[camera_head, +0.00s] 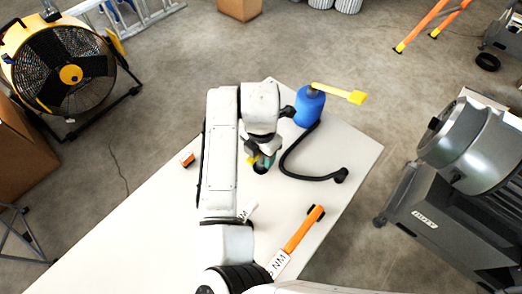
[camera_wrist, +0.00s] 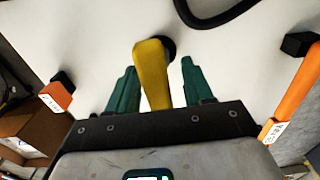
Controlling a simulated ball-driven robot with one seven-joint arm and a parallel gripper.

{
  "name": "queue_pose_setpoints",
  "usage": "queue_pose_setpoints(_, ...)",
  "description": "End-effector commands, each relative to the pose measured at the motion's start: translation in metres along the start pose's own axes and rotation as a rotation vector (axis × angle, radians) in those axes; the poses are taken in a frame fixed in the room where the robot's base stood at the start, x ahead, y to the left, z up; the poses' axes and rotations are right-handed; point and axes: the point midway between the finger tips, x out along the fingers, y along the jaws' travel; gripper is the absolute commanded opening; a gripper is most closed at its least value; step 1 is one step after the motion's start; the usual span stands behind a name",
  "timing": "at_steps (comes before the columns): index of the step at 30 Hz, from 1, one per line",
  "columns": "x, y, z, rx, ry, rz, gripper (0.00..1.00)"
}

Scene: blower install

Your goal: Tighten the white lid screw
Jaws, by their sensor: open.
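No white lid screw can be made out in either view. My gripper (camera_head: 262,160) is low over the white table (camera_head: 345,150), below the bent arm. In the wrist view its two green fingers (camera_wrist: 158,68) are open, one on each side of a yellow handle (camera_wrist: 152,75) with a dark round end. Gaps show between the handle and both fingers. In the head view only a small yellow part (camera_head: 252,160) shows beside the gripper. An orange tool (camera_head: 301,232) with a black end and a white "NM" label lies on the table, right of my arm.
A blue container (camera_head: 308,108) with a yellow lever (camera_head: 338,93) and black hose (camera_head: 305,176) stands at the table's far end. A small orange piece (camera_head: 187,159) lies left of my arm. Grey machine (camera_head: 460,150) right, yellow fan (camera_head: 65,70) left, both off the table.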

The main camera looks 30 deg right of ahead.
Motion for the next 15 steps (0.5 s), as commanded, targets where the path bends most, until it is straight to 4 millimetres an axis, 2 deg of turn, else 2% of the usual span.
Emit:
queue_pose_setpoints(3, -0.0002, 0.0001, 0.0000, 0.000, 0.000, 0.000, 0.50)
queue_pose_setpoints(15, -0.0006, 0.0001, 0.0001, 0.000, 0.000, 0.000, 0.12)
